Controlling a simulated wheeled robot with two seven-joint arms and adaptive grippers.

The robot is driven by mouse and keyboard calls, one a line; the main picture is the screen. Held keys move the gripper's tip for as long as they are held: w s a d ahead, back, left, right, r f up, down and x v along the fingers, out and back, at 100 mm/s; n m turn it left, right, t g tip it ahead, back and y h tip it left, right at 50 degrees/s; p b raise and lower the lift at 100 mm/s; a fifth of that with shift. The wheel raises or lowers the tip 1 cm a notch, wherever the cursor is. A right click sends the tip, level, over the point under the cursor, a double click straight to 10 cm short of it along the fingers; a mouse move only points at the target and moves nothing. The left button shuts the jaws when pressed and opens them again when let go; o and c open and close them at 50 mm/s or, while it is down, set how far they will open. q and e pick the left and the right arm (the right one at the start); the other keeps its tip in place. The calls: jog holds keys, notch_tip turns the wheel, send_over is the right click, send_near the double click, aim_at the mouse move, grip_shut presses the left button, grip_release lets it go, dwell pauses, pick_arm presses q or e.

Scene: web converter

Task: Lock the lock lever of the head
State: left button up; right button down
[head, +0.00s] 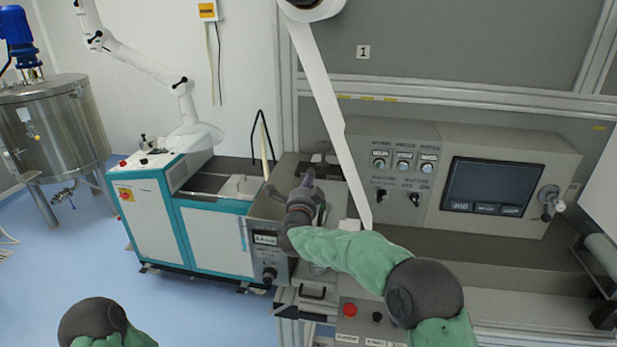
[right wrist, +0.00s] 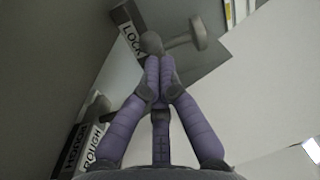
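My right gripper (head: 308,178) is over the dark head unit (head: 326,168) of the converter, left of the paper web. In the right wrist view, the purple fingers of this gripper (right wrist: 157,52) are drawn together, with their dark tips close to a lever with a round grey knob (right wrist: 197,30). A black and white LOCK label (right wrist: 131,34) is just left of the tips. I see nothing clearly held between the fingers, and cannot tell whether the tips touch the lever. In the head view the lever is too small or hidden to make out. My left gripper is not in view.
A second grey knob (right wrist: 98,106) sits lower left beside a ROUGH label (right wrist: 92,146). The white paper web (head: 330,105) runs down just right of my gripper. A control panel (head: 480,182) with a screen stands to the right. A teal and white machine (head: 215,235) stands left.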

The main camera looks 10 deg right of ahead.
jog(key=v, duration=0.8)
jog(key=shift+s, duration=0.2)
jog(key=shift+f, duration=0.1)
